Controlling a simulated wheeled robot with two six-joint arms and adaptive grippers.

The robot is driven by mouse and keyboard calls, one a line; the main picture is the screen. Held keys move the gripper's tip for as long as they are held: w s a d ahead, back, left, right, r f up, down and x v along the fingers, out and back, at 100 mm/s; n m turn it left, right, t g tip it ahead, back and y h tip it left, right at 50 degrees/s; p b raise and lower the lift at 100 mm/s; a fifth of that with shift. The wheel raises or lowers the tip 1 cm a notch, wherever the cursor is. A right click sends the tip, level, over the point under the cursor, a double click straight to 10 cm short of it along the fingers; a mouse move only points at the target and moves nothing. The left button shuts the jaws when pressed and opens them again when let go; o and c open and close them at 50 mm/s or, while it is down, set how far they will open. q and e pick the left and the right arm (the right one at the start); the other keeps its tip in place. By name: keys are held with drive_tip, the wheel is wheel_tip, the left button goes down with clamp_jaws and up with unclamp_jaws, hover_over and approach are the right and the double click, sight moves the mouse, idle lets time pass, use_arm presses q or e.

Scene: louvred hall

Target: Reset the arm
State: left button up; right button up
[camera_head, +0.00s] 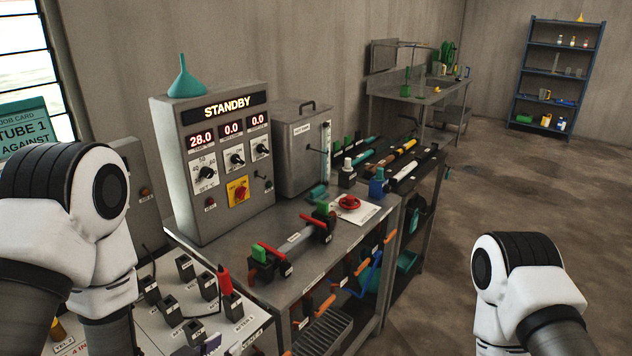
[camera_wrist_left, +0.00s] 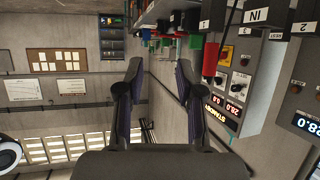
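My left arm (camera_head: 70,230) comes in from the left of the head view, white with dark joint bands. Its gripper shows in the left wrist view (camera_wrist_left: 158,80), with two dark fingers spread apart and nothing between them. In the head view only a small dark purple part of the left gripper (camera_head: 208,345) shows at the bottom edge, over the front of the white panel. A white link of my right arm (camera_head: 525,295) shows at the lower right. My right gripper is outside the frames.
A control box (camera_head: 215,150) reading STANDBY stands on the metal bench (camera_head: 330,262), with a teal funnel (camera_head: 184,78) on top. A white panel with black sockets (camera_head: 170,305) lies near my left arm. A blue shelf (camera_head: 555,75) stands far right. The floor at right is clear.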

use_arm(q)
drive_tip(key=s+a+f+n+g+y+b, duration=0.1)
drive_tip(key=s+a+f+g, duration=0.1)
drive_tip(key=s+f+g, duration=0.2)
drive_tip(key=s+a+f+n+g+y, duration=0.2)
drive_tip(key=s+a+f+g, duration=0.1)
drive_tip(key=s+f, duration=0.8)
drive_tip(key=s+a+f+n+g+y+b, duration=0.1)
drive_tip(key=s+f+g, duration=0.4)
drive_tip(key=f, duration=0.5)
drive_tip(key=s+a+n+y, duration=0.1)
drive_tip(key=s+a, duration=0.1)
drive_tip(key=shift+s+b, duration=0.35)
drive_tip(key=shift+s, duration=0.05)
use_arm(e)
wheel_tip(320, 180, down, 3)
drive_tip(key=shift+r, duration=0.1)
use_arm(q)
drive_tip(key=shift+d, duration=0.1)
use_arm(e)
drive_tip(key=shift+s, duration=0.1)
